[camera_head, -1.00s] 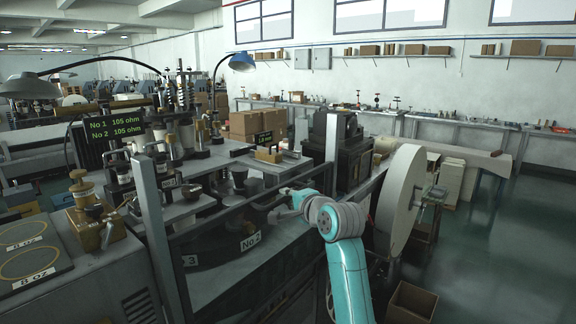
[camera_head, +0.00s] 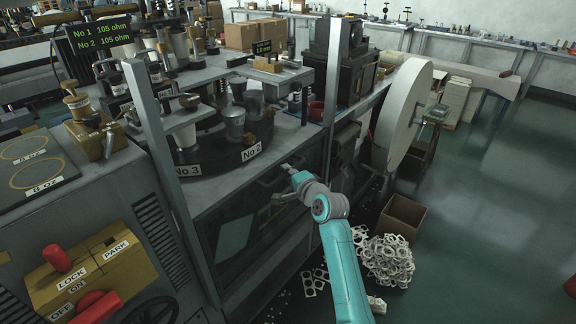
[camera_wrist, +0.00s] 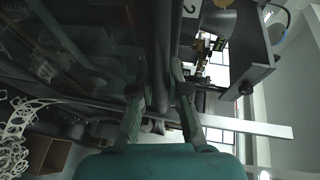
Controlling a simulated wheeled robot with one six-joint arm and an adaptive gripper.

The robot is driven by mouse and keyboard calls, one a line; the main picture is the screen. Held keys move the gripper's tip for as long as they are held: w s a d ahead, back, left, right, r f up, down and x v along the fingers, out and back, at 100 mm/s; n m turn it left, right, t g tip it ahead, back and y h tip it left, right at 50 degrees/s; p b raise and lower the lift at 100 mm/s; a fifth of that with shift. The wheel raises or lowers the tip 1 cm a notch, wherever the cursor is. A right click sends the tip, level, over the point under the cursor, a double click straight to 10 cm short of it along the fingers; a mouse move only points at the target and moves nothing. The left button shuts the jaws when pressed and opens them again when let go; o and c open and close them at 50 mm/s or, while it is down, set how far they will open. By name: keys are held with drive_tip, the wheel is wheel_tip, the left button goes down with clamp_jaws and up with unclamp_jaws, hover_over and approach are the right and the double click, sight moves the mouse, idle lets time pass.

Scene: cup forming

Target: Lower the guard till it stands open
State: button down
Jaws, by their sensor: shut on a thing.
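The guard (camera_head: 248,218) is a dark see-through framed panel between two upright grey posts on the machine front. It sits low, below the deck edge. The turret (camera_head: 222,160) behind it, with labels No.2 and No.3 and cups on it, shows uncovered above. My gripper (camera_head: 284,180) is at the guard's upper part, towards the right post. In the wrist view my gripper's fingers (camera_wrist: 160,84) are closed on both sides of a dark bar (camera_wrist: 161,45), which looks like the guard's rail. The exact contact is dim.
The left post (camera_head: 160,150) and right post (camera_head: 334,80) flank the opening. A control box (camera_head: 90,270) with red handles stands at lower left. A large paper roll (camera_head: 402,112), a cardboard box (camera_head: 402,215) and a scrap heap (camera_head: 385,258) are to the right, with open floor beyond.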

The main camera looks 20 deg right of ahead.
drive_tip(key=c, duration=1.1)
unclamp_jaws()
drive_tip(key=shift+c, duration=0.2)
drive_tip(key=v, duration=1.2)
drive_tip(key=shift+f, duration=0.1)
